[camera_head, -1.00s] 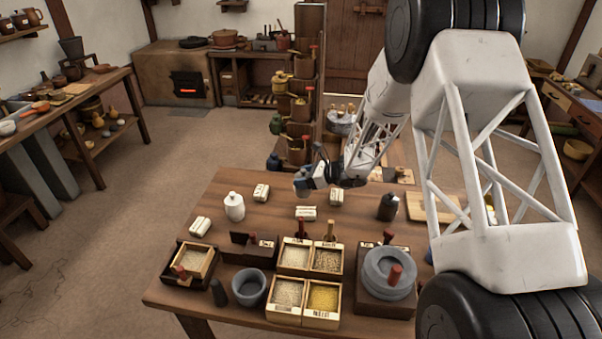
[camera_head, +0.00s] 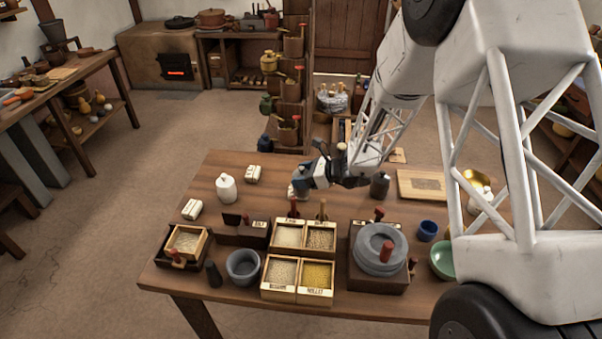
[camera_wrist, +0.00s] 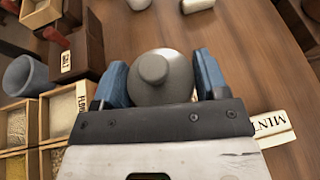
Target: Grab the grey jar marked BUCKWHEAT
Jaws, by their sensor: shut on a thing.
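My gripper (camera_wrist: 160,80) is shut on a grey jar (camera_wrist: 165,88) with a round knob on top, one blue finger on each side. The jar's label does not show in the wrist view, so I cannot read its name. In the head view my gripper (camera_head: 300,187) is low over the far middle of the table, and the held jar is mostly hidden by it. I cannot tell whether the jar touches the table. A white jar (camera_head: 226,188) stands to the left and a dark jar (camera_head: 380,185) to the right.
Boxes of grain (camera_head: 318,275), a grey bowl (camera_head: 243,267) and a quern (camera_head: 380,249) fill the near side. A wooden board (camera_head: 424,184) lies at the right. Bare tabletop (camera_head: 215,222) shows at the left.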

